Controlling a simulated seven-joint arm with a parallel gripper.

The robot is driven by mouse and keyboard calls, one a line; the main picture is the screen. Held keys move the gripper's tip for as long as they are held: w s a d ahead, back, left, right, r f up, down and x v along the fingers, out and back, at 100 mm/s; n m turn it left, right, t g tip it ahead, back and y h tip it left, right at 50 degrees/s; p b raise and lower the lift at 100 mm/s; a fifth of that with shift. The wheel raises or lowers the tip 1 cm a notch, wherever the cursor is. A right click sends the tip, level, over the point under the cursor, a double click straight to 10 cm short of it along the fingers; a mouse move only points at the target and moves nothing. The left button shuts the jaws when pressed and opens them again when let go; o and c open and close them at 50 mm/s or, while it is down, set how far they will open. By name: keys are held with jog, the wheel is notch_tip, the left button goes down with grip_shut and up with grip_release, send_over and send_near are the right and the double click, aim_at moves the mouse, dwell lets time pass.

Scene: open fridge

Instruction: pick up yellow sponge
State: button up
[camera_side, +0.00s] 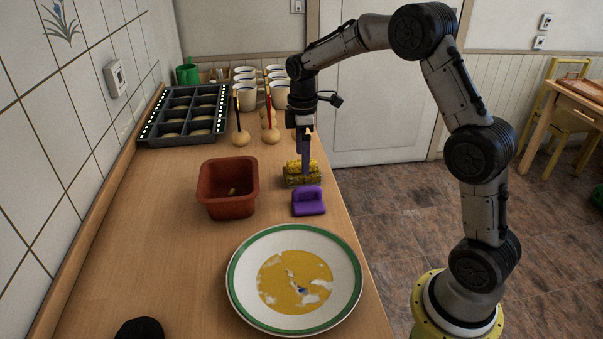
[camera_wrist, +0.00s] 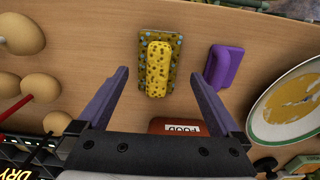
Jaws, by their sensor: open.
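The yellow sponge (camera_side: 302,174) lies on the wooden counter near its right edge, just behind a purple block. In the wrist view the sponge (camera_wrist: 159,68) has a raised yellow bar with dark spots on a speckled base. It lies ahead of the fingertips, roughly centred between them. My gripper (camera_side: 305,170) points down at the sponge in the side view, and one finger hides part of it. In the wrist view my gripper (camera_wrist: 158,74) has its two purple fingers spread wide, with nothing held between them. I cannot tell whether a finger touches the sponge.
The purple block (camera_side: 308,201) is close in front of the sponge. A reddish-brown bin (camera_side: 228,188) stands to the left. A dirty green-rimmed plate (camera_side: 237,288) lies in front. Round-based utensils (camera_side: 271,136), white cups (camera_side: 246,97) and a black tray (camera_side: 221,100) stand behind.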

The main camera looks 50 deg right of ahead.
jog(key=f, duration=0.5)
jog(key=shift+w, duration=0.2)
jog(key=shift+c, duration=0.2)
jog(key=c, duration=1.3)
jog(key=shift+r, duration=0.1)
jog(key=shift+r, duration=0.65)
jog(key=s+a+r, duration=0.1)
jog(key=s+r, duration=0.2)
jog(key=s, duration=0.1)
jog(key=s+a+r, duration=0.1)
jog(key=s+r, duration=0.3)
jog(key=s, duration=0.1)
jog(key=s+a+r, duration=0.1)
jog(key=s+r, duration=0.3)
jog(key=shift+s+a+r, duration=0.15)
jog(key=shift+s+r, duration=0.1)
jog(key=shift+s, duration=0.1)
